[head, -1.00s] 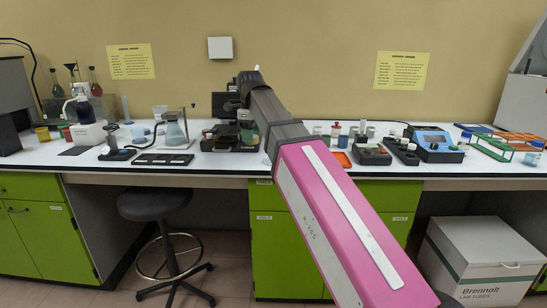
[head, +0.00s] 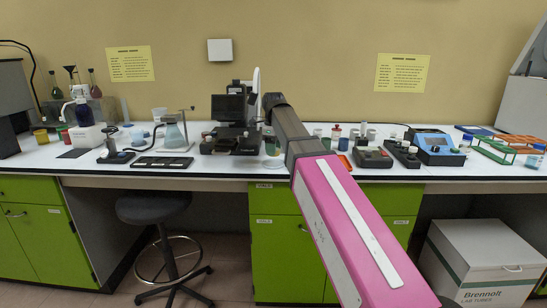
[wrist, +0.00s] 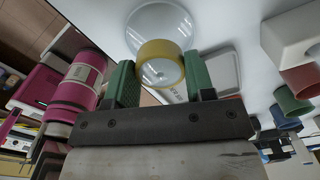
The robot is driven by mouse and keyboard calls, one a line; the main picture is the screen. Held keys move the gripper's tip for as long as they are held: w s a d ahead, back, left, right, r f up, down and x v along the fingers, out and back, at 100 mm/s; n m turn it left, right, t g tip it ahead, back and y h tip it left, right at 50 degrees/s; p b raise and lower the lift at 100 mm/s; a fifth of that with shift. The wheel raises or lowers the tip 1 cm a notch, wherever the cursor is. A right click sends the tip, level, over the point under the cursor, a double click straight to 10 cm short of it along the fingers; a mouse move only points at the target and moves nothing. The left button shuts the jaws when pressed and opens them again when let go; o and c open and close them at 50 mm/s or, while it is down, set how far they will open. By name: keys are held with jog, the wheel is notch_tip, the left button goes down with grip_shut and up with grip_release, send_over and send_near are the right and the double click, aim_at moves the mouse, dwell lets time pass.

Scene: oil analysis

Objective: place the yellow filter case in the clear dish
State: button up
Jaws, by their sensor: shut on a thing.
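The yellow filter case (wrist: 160,48) is a short, round yellow ring with a clear middle. In the wrist view it sits between the two green fingers of my gripper (wrist: 160,78), which is shut on it. The clear dish (wrist: 157,16) is a round transparent dish just beyond the case in the wrist view, on the white bench. The case overlaps the dish's near part in the picture; I cannot tell whether they touch or how high the case is. In the head view my arm reaches over the bench right of the microscope, and the case and dish cannot be made out.
In the head view a dark microscope (head: 233,108) stands just left of my arm. Small cups and a blue meter (head: 438,148) stand to the right. In the wrist view a pale rectangular tray (wrist: 222,72) and a red cup (wrist: 300,80) lie right of my gripper.

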jog(key=shift+f, duration=1.75)
jog(key=shift+f, duration=0.15)
jog(key=o, duration=0.9)
notch_tip(320, 180, up, 12)
jog(key=shift+r, duration=0.15)
